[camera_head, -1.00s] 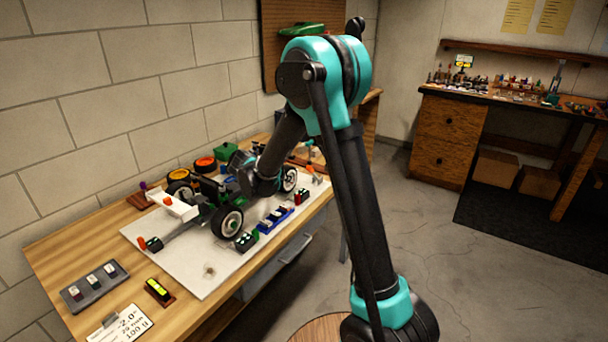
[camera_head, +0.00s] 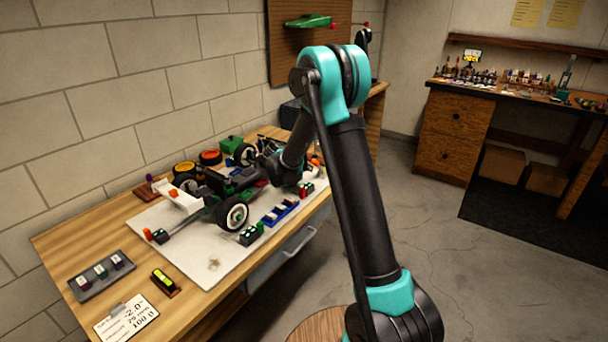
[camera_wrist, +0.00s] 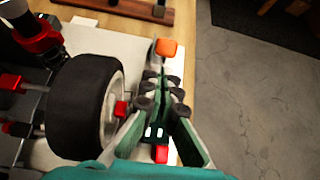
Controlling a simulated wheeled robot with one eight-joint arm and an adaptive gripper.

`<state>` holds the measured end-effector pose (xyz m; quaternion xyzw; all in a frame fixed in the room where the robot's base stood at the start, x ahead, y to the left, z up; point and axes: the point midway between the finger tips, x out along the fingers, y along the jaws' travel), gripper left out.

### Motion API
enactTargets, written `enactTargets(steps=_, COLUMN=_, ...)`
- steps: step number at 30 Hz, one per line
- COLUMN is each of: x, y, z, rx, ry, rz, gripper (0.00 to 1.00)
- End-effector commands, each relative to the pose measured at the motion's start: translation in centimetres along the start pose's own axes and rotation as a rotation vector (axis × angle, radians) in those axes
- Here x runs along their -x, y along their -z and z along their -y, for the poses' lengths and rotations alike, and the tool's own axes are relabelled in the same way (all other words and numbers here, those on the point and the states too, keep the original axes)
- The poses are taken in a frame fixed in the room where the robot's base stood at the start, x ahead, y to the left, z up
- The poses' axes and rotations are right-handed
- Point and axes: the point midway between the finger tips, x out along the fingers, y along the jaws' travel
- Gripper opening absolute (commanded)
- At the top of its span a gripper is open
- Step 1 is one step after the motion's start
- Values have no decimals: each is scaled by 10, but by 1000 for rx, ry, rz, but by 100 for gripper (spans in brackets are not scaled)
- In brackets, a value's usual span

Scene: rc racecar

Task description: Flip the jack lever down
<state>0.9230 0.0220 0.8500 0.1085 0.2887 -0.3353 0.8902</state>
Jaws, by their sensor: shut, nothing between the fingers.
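In the wrist view, an orange-tipped lever (camera_wrist: 166,48) stands at the edge of the white board, just beyond my fingertips. I cannot tell whether my fingers touch it. My gripper (camera_wrist: 161,80) is shut and empty, with its green fingers brought together beside a black tyre (camera_wrist: 88,105). In the head view, the racecar (camera_head: 232,190) is on the board, and my arm's end covers its near front wheel. My fingers are hidden there.
The white board (camera_head: 205,262) lies on a wooden bench (camera_head: 60,240) against a block wall. A blue tray (camera_head: 279,213) and small dark blocks line its near edge. A grey tray (camera_head: 102,276) and a level (camera_head: 163,281) lie at the left. Open floor is beside the bench.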

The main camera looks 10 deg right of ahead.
Motion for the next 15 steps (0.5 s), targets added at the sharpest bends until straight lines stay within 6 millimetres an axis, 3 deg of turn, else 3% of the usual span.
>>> enactTargets(steps=15, x=-1, y=-7, z=0, rx=-1, ry=0, rz=-2, gripper=0)
